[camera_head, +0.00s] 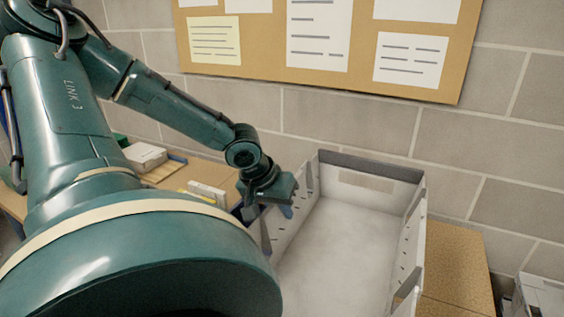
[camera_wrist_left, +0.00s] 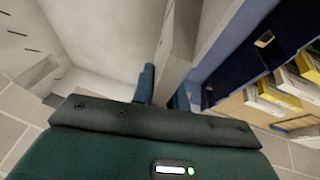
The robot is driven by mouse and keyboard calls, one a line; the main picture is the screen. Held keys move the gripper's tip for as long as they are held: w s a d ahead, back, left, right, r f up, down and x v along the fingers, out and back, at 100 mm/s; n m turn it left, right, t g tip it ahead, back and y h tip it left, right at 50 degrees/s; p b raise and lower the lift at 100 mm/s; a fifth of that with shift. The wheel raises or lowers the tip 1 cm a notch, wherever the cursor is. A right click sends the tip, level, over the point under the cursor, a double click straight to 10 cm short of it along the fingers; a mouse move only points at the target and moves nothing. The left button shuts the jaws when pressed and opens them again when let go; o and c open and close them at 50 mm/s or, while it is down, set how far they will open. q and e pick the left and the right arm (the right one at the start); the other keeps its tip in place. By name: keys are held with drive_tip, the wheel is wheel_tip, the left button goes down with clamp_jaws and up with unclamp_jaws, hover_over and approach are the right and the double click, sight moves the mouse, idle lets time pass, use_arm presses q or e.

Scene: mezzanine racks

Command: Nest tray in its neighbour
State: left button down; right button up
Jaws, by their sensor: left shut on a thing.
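A pale grey-white tray (camera_head: 340,240) with dark grey rim pieces and slotted side walls stands open-topped in front of the wall. Its inside looks empty, and its near end is cut off by the picture edge. My left gripper (camera_head: 286,208) is at the tray's left wall, shut on it. In the left wrist view its fingers (camera_wrist_left: 163,85) lie on either side of that wall. A dark blue container (camera_wrist_left: 236,66) is just beyond the wall there; I cannot tell whether it is the neighbour. Whether the tray is lifted is unclear. My right gripper is not in view.
A brown bench top (camera_head: 458,270) shows right of the tray. Boxes (camera_head: 146,156) lie on the surface at left, and a grey item (camera_head: 540,295) is at lower right. The block wall with a notice board (camera_head: 330,75) closes the back.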

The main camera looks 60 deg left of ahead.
use_arm(q)
drive_tip(key=s+a, duration=0.1)
drive_tip(key=a, duration=1.1)
drive_tip(key=shift+s+a, duration=0.15)
drive_tip(key=shift+a, duration=0.25)
drive_tip(key=shift+r, duration=0.1)
drive_tip(key=s+a, duration=0.1)
drive_tip(key=a, duration=1)
drive_tip(key=shift+s, duration=0.15)
drive_tip(key=shift+f+b, duration=0.2)
drive_tip(key=shift+b, duration=0.15)
